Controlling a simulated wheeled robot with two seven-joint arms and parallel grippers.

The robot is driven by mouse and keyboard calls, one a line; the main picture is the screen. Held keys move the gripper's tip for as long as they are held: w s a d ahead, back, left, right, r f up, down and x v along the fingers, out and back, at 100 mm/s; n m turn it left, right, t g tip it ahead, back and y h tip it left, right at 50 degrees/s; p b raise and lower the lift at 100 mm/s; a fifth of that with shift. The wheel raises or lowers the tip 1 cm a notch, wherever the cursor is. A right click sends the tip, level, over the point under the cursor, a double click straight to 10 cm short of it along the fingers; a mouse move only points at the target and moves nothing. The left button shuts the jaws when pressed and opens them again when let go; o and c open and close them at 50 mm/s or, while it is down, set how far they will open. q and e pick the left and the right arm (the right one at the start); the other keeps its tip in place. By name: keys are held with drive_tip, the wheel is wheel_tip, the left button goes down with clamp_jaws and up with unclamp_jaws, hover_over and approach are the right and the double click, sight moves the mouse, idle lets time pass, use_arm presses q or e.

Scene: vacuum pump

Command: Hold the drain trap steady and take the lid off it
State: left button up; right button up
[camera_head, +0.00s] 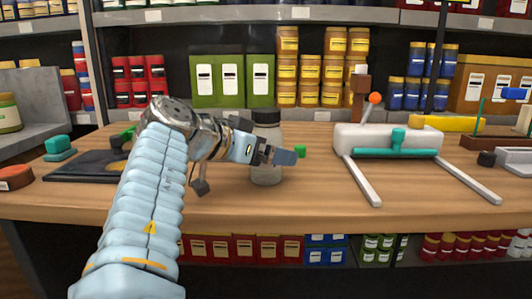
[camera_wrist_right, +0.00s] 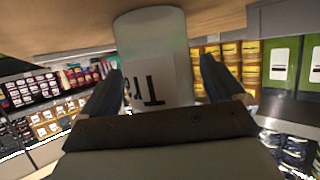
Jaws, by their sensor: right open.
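The drain trap (camera_head: 266,176) is a pale, cloudy jar with a dark lid (camera_head: 266,117), upright on the wooden table. My right gripper (camera_head: 284,157) reaches it from the left in the head view; one dark finger shows in front of the jar. In the right wrist view, which is upside down, the drain trap (camera_wrist_right: 152,40) with part of its label stands between the open fingers of the right gripper (camera_wrist_right: 160,88), with gaps on both sides. The lid is hidden there behind the gripper body. My left gripper is in neither view.
A white pump with teal parts (camera_head: 375,137) and two pale legs stands to the right. A small green piece (camera_head: 300,151) lies just right of the trap. A dark mat (camera_head: 78,167) lies at left. The table (camera_head: 310,205) is clear in front of the trap.

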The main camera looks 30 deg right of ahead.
sight(255, 131)
drive_tip(key=c, duration=1.2)
drive_tip(key=shift+r, duration=0.1)
wheel_tip(255, 131, up, 3)
drive_tip(key=shift+p, duration=0.55)
drive_tip(key=s+a+r, duration=0.1)
drive_tip(key=r, duration=0.1)
drive_tip(key=s+a+r+p, duration=0.1)
drive_tip(key=r, duration=0.1)
drive_tip(key=s+a+r, duration=0.1)
drive_tip(key=r, duration=0.1)
drive_tip(key=shift+s+a+r, duration=0.15)
drive_tip(key=shift+s+a, duration=0.05)
drive_tip(key=shift+a, duration=0.15)
drive_tip(key=s+a+r+p, duration=0.1)
drive_tip(key=s+a+r, duration=0.2)
drive_tip(key=s+a, duration=0.3)
drive_tip(key=shift+a+r, duration=0.25)
drive_tip(key=shift+a, duration=0.05)
drive_tip(key=o, duration=0.6)
drive_tip(key=c, duration=0.9)
